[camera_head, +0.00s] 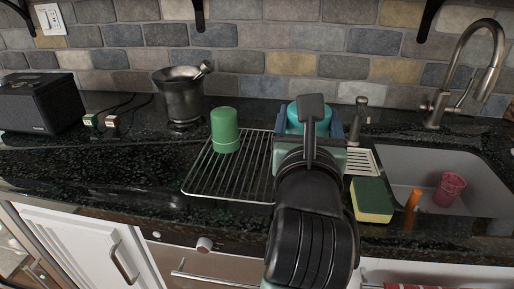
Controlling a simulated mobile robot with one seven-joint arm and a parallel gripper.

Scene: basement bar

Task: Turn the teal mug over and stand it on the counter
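The teal mug (293,118) shows only in part, at the right end of the wire rack, behind my wrist. Its visible part is a rounded teal patch; I cannot tell which way up it is or whether it touches the rack. My gripper (310,133) is over the same spot, with dark blue parts on either side of the teal patch. My wrist hides the fingertips, so I cannot tell whether they touch or grip the mug. The black counter (110,170) is bare to the left of the rack.
A green cup (225,130) stands on the wire rack (232,180). A metal mortar (180,97) and black speaker (40,104) stand at the back left. A sponge (371,197) lies right of my arm, before the sink (410,170), which holds a pink cup (448,189).

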